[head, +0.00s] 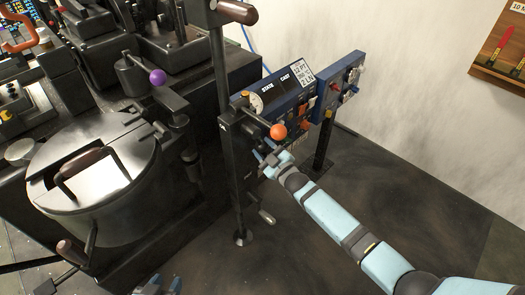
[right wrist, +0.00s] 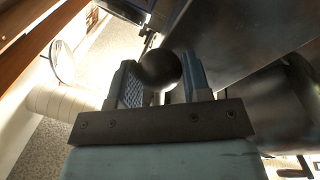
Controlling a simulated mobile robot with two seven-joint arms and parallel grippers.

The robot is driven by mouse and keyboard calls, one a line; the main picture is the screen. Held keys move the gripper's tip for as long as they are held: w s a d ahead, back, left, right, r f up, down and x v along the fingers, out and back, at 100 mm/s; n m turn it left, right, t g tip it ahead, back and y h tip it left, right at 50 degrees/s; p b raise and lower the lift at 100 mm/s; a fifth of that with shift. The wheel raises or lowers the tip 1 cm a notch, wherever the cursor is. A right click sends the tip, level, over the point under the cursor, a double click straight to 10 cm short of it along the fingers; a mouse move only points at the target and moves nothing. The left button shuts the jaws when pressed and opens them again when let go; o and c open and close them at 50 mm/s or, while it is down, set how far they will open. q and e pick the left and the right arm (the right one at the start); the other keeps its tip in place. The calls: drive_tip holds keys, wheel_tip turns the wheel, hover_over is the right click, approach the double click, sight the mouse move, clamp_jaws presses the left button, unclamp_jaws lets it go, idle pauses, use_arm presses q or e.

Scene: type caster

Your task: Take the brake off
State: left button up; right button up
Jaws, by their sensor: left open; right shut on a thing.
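My right gripper (head: 268,155) reaches in from the lower right to the control post, just below an orange ball knob (head: 278,131). In the right wrist view its two fingers (right wrist: 160,82) close around a dark ball knob (right wrist: 158,70). What the knob is fixed to is hidden, and in the head view the fingers cover it. I cannot tell from a label which lever is the brake. My left gripper (head: 158,286) is open at the bottom edge of the head view, mostly cut off, away from the machine's levers.
A blue control panel (head: 290,90) with switches stands behind the post (head: 232,190). A purple ball knob (head: 157,76) and a lidded round pot (head: 95,165) are on the dark machine at left. A crank handle (head: 266,216) hangs low. The floor (head: 300,250) at centre right is clear.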

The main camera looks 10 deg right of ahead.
drive_tip(key=shift+w+d+r, duration=0.1)
drive_tip(key=shift+r, duration=0.1)
drive_tip(key=o, duration=1.3)
drive_tip(key=shift+f, duration=0.1)
drive_tip(key=shift+c, duration=0.2)
drive_tip(key=p+v, duration=0.1)
drive_tip(key=v, duration=1.2)
drive_tip(key=shift+s, duration=0.4)
drive_tip(key=shift+d+f, duration=0.1)
